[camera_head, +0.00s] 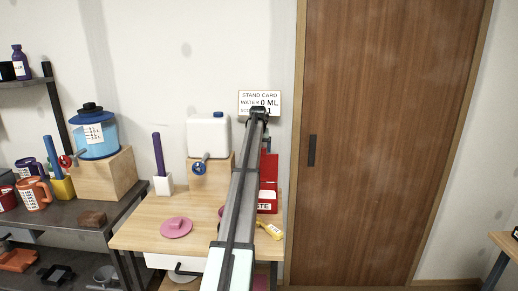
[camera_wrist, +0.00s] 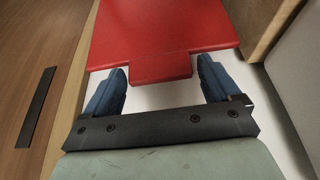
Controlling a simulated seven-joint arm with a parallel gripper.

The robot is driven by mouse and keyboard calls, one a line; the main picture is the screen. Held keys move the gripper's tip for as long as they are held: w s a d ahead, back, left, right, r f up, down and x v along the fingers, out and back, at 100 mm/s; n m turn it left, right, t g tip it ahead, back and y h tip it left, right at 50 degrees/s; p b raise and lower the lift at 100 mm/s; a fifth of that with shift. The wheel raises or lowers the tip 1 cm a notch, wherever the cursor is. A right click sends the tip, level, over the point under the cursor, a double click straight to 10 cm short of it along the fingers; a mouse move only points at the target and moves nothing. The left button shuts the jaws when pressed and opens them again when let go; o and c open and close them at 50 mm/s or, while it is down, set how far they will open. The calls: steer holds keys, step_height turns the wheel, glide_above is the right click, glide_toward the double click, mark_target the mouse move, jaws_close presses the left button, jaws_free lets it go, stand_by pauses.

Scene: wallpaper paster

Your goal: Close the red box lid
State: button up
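The red box (camera_head: 267,204) stands on the wooden table, partly hidden behind my arm, with a white label ending in "TE". Its red lid (camera_head: 269,168) stands raised above it, so the box is open. In the wrist view the lid (camera_wrist: 165,25) fills the top middle, and its red tab (camera_wrist: 161,68) points toward my gripper. My gripper (camera_wrist: 162,70) is open, with one blue finger on each side of the tab and gaps between. It holds nothing. In the head view the fingers are mostly hidden by my arm.
The wooden table (camera_head: 140,237) also bears a pink lidded disc (camera_head: 176,228), a yellow tool (camera_head: 270,230), a white jug (camera_head: 208,135) on a wooden block and a purple stick in a white holder (camera_head: 163,185). A brown door (camera_head: 385,140) is behind, to the right.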

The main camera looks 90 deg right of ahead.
steer(key=c, duration=1.3)
steer(key=a+f+h, duration=0.3)
steer(key=a+h, duration=0.4)
steer(key=a, duration=0.5)
steer(key=shift+a+f+h, duration=0.2)
steer(key=shift+f+h, duration=0.1)
steer(key=shift+f, duration=0.1)
steer(key=shift+a+f, duration=0.2)
steer(key=a+f, duration=0.4)
step_height(320, 180, down, 6)
steer(key=a, duration=0.2)
steer(key=shift+a, duration=0.15)
steer(key=shift+a+f, duration=0.2)
steer(key=shift+f, duration=1.3)
